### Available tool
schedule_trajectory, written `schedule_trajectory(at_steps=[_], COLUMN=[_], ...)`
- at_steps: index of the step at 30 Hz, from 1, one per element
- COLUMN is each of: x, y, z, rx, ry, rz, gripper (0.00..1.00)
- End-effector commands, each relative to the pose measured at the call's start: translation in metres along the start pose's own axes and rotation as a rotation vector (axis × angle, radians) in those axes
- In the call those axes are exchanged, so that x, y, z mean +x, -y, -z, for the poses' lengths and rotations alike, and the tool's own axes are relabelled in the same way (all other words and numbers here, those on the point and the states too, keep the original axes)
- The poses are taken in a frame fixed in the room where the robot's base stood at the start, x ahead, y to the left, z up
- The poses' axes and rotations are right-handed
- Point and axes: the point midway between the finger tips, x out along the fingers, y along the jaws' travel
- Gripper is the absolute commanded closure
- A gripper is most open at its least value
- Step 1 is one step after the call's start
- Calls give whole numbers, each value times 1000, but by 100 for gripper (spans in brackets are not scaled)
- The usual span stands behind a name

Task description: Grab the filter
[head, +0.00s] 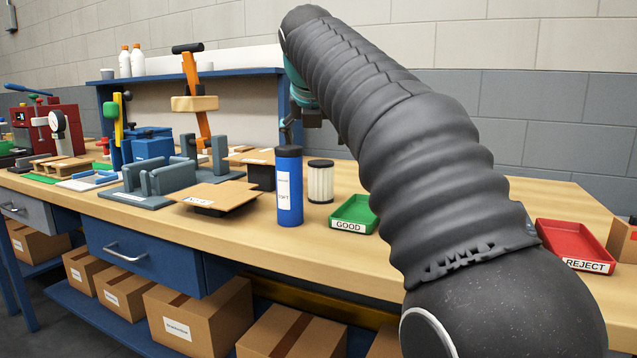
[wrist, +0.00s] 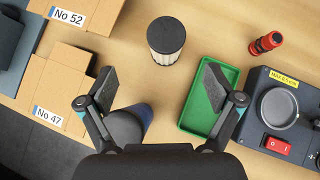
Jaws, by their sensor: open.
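The filter is a white pleated cylinder with black end caps (head: 320,184). It stands upright on the wooden bench, between a blue cylinder (head: 289,190) and the green GOOD tray (head: 353,212). In the wrist view the filter (wrist: 166,42) is at top centre, beyond my fingertips and apart from them. My gripper (wrist: 159,88) is open and empty, fingers wide apart. In the head view it shows only partly, above the filter and behind my arm.
In the wrist view the blue cylinder (wrist: 146,111) is partly hidden by my left finger, and the green tray (wrist: 193,117) lies under the right. Cardboard pieces (wrist: 82,12) lie left. A red-and-black part (wrist: 265,43) and a dark device (wrist: 257,87) are right. The red REJECT tray (head: 572,240) is farther right.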

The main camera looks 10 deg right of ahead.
Motion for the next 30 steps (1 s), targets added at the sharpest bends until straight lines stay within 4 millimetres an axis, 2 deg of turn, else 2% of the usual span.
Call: schedule_trajectory(at_steps=[1, 7, 17, 27, 30], x=[14, 46, 65, 108, 111], y=[2, 4, 3, 6, 6], z=[2, 1, 1, 2, 1], rx=[3, 6, 4, 2, 2], ry=[-4, -3, -2, -3, -1], rz=[4, 5, 2, 2, 1], gripper=[9, 9, 9, 9, 9])
